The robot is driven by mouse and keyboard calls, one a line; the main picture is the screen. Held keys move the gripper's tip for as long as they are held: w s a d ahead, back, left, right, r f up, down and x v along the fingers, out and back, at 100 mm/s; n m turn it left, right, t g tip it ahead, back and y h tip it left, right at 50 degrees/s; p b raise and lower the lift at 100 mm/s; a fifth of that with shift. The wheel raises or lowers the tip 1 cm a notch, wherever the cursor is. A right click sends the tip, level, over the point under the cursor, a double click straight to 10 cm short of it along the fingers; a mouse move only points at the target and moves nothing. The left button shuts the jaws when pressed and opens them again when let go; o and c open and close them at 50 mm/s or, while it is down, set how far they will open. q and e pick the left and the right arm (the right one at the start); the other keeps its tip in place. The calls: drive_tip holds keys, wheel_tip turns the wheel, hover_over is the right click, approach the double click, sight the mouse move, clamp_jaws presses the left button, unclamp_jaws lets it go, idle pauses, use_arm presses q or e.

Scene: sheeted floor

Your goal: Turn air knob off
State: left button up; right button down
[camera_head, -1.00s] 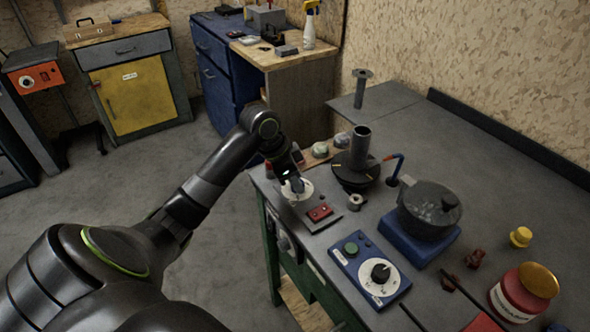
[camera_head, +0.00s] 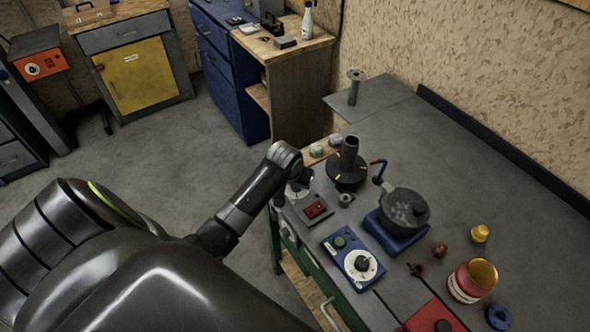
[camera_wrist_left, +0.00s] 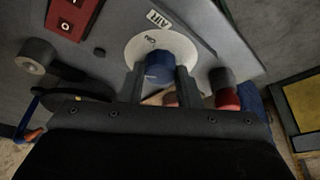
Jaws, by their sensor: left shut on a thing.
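The air knob (camera_wrist_left: 160,66) is blue and stands on a round white dial (camera_wrist_left: 136,46). The dial carries an "ON" mark, and a label reading "AIR" (camera_wrist_left: 158,18) is on the grey panel beside it. My left gripper (camera_wrist_left: 161,88) is shut on the knob, with one dark finger on each side of it. In the head view my left gripper (camera_head: 299,187) is at the dial on the near left corner of the bench, and my arm partly covers the knob. My right gripper is in neither view.
A red switch (camera_head: 316,209) sits beside the dial. A dark burner-like column (camera_head: 348,160), a blue control box (camera_head: 352,258) and a pot (camera_head: 404,208) on a blue base stand nearby. A red jar (camera_head: 470,282) is farther right. The bench's back right is clear.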

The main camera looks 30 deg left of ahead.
use_arm(q)
drive_tip(key=n+p, duration=0.1)
drive_tip(key=n+y+p, duration=0.1)
drive_tip(key=n, duration=0.1)
drive_tip(key=shift+d+r+p, duration=0.15)
drive_tip(key=shift+r+p, duration=0.15)
drive_tip(key=shift+p, duration=0.1)
drive_tip(key=n+y+p, duration=0.1)
drive_tip(key=n+p, duration=0.1)
drive_tip(key=shift+w+n+g, duration=0.1)
drive_tip(key=shift+n+g, duration=0.2)
drive_tip(key=shift+g, duration=0.1)
drive_tip(key=n, duration=0.2)
drive_tip(key=shift+w+f+n+g+y+p, duration=0.1)
drive_tip(key=shift+f+n+g+y+p, duration=0.05)
drive_tip(key=shift+n+g+y+p, duration=0.2)
drive_tip(key=shift+n+g+y, duration=0.25)
drive_tip(key=shift+n+g, duration=0.2)
drive_tip(key=shift+n, duration=0.7)
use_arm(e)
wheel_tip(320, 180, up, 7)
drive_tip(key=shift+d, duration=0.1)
use_arm(q)
drive_tip(key=o, duration=1)
drive_tip(key=shift+f, duration=0.1)
drive_tip(key=shift+d, duration=0.1)
